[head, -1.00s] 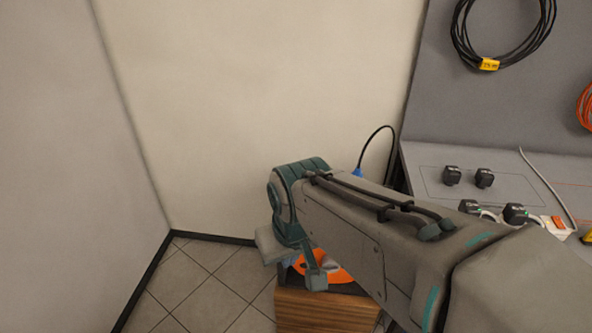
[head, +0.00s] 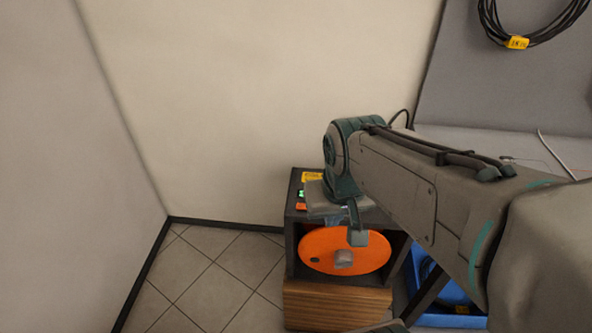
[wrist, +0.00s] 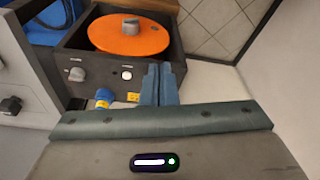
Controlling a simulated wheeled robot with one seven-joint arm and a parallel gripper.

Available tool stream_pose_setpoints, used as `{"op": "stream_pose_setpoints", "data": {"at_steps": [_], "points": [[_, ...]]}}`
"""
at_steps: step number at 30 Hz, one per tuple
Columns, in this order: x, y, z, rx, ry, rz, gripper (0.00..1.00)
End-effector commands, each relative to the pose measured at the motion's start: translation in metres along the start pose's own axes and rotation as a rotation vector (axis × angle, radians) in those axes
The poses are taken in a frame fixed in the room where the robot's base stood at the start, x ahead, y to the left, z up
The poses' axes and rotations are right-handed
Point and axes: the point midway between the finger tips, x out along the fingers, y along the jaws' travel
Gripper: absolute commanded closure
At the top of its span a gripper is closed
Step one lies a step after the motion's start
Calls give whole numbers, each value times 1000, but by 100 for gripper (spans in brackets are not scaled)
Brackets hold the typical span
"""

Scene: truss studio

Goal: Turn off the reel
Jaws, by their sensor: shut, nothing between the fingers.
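The reel is an orange disc (head: 330,250) with a grey hub, set in a dark box (head: 292,240) on a wooden block. A green light (head: 301,194) and a small orange part (head: 301,207) show on the box top. Contact is unclear.
A blue crate (head: 440,300) with dark cable stands right of the box. A grey bench and backboard (head: 470,90) with a coiled black cable (head: 530,40) are at the right. Pale walls close the corner; tiled floor (head: 215,270) is free at left.

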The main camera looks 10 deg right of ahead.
Motion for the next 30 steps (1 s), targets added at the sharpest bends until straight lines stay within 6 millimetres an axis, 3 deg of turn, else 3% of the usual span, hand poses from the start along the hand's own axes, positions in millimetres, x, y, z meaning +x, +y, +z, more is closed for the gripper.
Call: {"op": "stream_pose_setpoints", "data": {"at_steps": [8,12,18,24,30], "points": [[4,-4,-79,97,-106,42,100],[20,-10,-119,152,-157,72,100],[50,-17,-163,219,-214,118,100],[72,-21,-185,257,-243,148,100],[78,-23,-190,268,-248,155,100]]}}
